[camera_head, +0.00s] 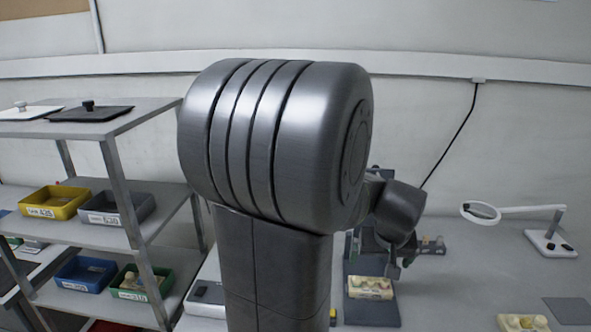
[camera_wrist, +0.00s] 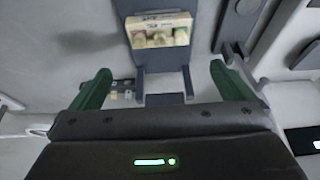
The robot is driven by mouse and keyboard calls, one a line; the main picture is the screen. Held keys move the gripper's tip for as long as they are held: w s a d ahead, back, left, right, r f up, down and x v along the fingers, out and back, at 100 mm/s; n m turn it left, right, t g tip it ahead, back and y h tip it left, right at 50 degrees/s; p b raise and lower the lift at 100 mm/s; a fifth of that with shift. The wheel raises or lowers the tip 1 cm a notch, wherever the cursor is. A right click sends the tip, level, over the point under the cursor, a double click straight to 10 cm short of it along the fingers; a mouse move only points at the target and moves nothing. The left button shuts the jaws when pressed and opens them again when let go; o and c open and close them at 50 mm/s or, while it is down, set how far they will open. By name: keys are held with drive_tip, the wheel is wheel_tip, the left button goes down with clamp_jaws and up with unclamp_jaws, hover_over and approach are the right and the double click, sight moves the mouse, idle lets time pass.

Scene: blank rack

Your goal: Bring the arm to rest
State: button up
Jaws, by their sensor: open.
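My gripper (camera_wrist: 160,82) is open in the wrist view, with its two green fingers spread wide and nothing between them. Ahead of it, a small cream container (camera_wrist: 158,32) with pale lumps and a label sits on a grey stand (camera_wrist: 165,82). In the head view my arm (camera_head: 275,150) is raised and fills the middle, bending down at the right behind its big joint. The container also shows in the head view (camera_head: 370,288), on the dark stand just below the arm's end. The fingers are not clear in the head view.
A grey shelf rack (camera_head: 120,160) stands at left, holding a yellow bin (camera_head: 54,203), a grey bin (camera_head: 116,209), a blue bin (camera_head: 85,274) and a green bin (camera_head: 141,285). A magnifier lamp (camera_head: 520,212) stands on the bench at right. Another cream container (camera_head: 524,323) is at bottom right.

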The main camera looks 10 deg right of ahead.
sight(371, 280)
drive_tip(key=x, duration=1.1)
drive_tip(key=shift+w+f, duration=0.15)
drive_tip(key=shift+r, duration=0.2)
